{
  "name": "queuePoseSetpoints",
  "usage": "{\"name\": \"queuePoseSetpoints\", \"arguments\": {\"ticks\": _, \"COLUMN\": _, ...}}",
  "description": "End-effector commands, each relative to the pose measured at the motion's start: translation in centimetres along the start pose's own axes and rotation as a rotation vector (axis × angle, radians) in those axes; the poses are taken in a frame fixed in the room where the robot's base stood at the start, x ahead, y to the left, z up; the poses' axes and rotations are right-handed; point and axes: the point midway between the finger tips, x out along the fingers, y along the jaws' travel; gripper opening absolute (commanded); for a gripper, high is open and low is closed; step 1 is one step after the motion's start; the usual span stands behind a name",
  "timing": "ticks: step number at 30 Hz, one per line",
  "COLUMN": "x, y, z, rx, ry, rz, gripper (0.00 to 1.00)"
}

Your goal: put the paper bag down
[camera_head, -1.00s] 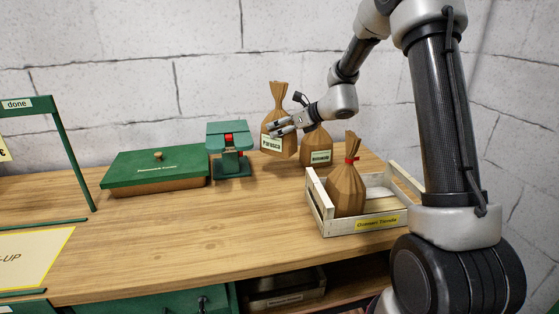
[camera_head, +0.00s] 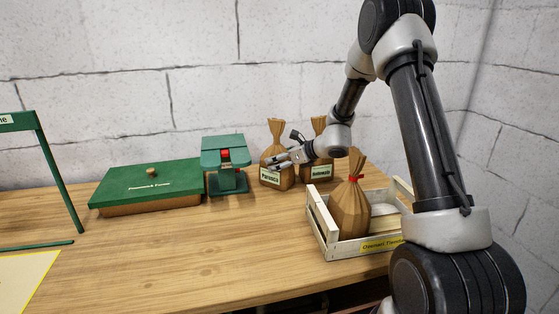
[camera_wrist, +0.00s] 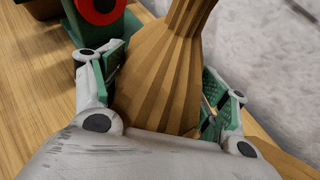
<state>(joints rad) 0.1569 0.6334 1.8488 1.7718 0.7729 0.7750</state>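My gripper (camera_head: 283,158) reaches in from the right at the bag's upper body. In the wrist view, the gripper's two green-padded fingers (camera_wrist: 165,85) lie on both sides of the bag (camera_wrist: 165,75), close against it, and look shut on it. A small dark gap shows by the right pad, so the exact contact is hard to see. The bag's base is hidden in the wrist view.
A second labelled bag (camera_head: 319,130) stands just right. A green scale (camera_head: 223,143) stands close on the left, beside a green-lidded box (camera_head: 150,185). A pale crate (camera_head: 322,222) holding a red-tied bag (camera_head: 350,205) is at the front right. The table's middle is clear.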

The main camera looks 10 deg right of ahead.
Motion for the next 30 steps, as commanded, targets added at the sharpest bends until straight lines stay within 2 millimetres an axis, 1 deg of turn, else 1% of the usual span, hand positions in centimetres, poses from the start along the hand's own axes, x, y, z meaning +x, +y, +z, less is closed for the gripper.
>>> {"name": "queuePoseSetpoints", "arguments": {"ticks": 11, "x": -0.1, "y": 0.0, "z": 0.1, "rx": 0.0, "ry": 0.0, "rz": 0.0, "gripper": 0.83}}
{"name": "queuePoseSetpoints", "arguments": {"ticks": 14, "x": -0.6, "y": -0.1, "z": 0.3, "rx": 0.0, "ry": 0.0, "rz": -0.001, "gripper": 0.83}}
{"name": "queuePoseSetpoints", "arguments": {"ticks": 17, "x": -2.1, "y": -0.1, "z": 0.3, "rx": 0.001, "ry": 0.0, "rz": -0.002, "gripper": 0.83}}
{"name": "queuePoseSetpoints", "arguments": {"ticks": 25, "x": -8.2, "y": -0.1, "z": 0.3, "rx": 0.001, "ry": -0.001, "rz": -0.003, "gripper": 0.83}}
{"name": "queuePoseSetpoints", "arguments": {"ticks": 27, "x": -9.5, "y": -0.1, "z": 0.3, "rx": 0.001, "ry": -0.001, "rz": -0.003, "gripper": 0.83}}
{"name": "queuePoseSetpoints", "arguments": {"ticks": 30, "x": -11.0, "y": -0.1, "z": 0.3, "rx": 0.0, "ry": -0.001, "rz": -0.001, "gripper": 0.83}}
